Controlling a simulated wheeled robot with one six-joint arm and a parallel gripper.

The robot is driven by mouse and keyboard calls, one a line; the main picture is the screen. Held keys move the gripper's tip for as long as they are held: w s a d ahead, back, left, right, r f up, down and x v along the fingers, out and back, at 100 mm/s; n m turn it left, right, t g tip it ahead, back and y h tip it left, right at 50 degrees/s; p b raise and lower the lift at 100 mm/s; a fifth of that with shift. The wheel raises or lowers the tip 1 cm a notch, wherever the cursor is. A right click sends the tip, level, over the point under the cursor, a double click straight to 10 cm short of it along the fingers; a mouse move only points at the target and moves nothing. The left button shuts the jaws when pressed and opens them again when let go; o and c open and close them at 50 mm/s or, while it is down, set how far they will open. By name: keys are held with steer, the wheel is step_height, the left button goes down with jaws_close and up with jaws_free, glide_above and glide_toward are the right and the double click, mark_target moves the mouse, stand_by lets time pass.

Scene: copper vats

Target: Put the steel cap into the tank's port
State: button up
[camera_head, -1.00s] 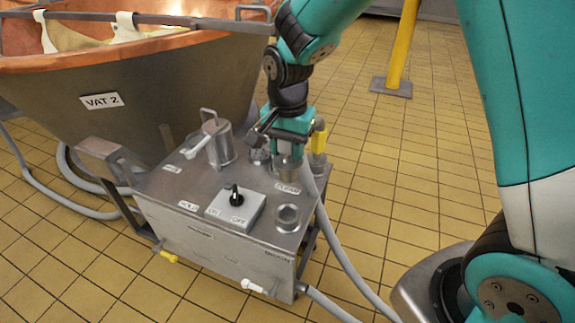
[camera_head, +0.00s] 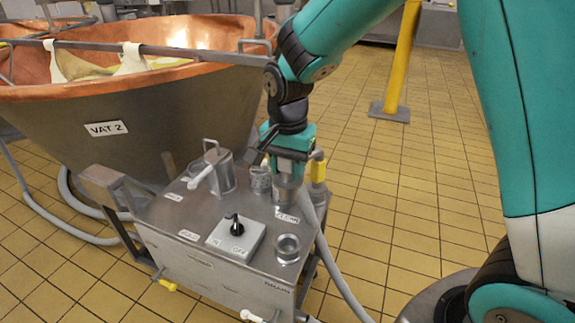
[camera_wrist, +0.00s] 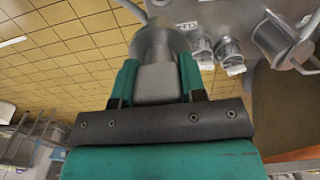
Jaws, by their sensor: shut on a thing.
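My gripper (camera_head: 289,160) is shut on the steel cap (camera_head: 288,190) and holds it above the back right of the tank's top. In the wrist view, the cap (camera_wrist: 158,45) is a round steel piece with a grey block between the fingers (camera_wrist: 157,85). The tank (camera_head: 190,222) is a steel box with labels on top. A round open port (camera_head: 287,247) sits at its front right corner, in front of the cap and apart from it. The cap's lower edge looks close to the tank top; the exact gap is unclear.
A lidded cylinder with a handle (camera_head: 220,178) and a short steel fitting (camera_head: 261,180) stand left of my gripper. A switch box (camera_head: 236,236) is left of the port. A yellow-topped fitting (camera_head: 318,170) is close right. A copper vat (camera_head: 140,95) stands behind.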

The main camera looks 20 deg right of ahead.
steer(key=shift+r+p, duration=2.4)
steer(key=shift+r, duration=0.25)
